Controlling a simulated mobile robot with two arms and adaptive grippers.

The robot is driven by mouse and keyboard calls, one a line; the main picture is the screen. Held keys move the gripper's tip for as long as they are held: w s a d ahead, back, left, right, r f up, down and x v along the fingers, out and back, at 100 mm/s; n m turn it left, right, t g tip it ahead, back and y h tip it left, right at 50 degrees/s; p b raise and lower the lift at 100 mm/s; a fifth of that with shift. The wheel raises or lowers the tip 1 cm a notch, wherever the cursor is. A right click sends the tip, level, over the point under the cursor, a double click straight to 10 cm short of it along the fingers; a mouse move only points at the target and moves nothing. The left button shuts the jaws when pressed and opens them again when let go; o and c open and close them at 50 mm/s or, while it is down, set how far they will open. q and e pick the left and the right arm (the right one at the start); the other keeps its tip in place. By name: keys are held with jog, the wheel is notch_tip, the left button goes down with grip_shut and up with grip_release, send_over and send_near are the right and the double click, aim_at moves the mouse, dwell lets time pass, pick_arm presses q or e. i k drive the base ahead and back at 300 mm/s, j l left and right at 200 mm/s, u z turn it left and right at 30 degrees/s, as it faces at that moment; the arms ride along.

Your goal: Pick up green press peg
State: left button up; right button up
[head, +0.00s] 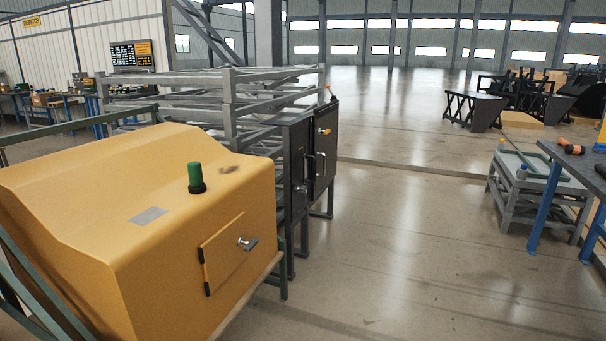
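A green peg (195,177) with a black base stands upright on top of a large yellow housing (90,200) at the left in the head view. It looks like the green press peg.
Dark cabinets (312,160) and grey metal racks (232,105) stand behind the housing. At the right are a grey stand (512,183) and a blue-legged workbench (546,205) with tools. The floor (405,240) between is clear.

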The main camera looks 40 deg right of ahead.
aim_at(197, 186)
jog(key=i+j+z, duration=0.2)
jog(key=z, duration=0.2)
jog(key=i+j+z, duration=0.2)
jog(key=j+z, duration=0.2)
jog(key=i+j+z, duration=0.1)
jog(key=j+z, duration=0.3)
jog(key=k+u, duration=0.1)
jog(key=u, duration=2.9)
jog(key=z, duration=3)
jog(key=i+l+z, duration=0.15)
jog(key=i+l, duration=0.5)
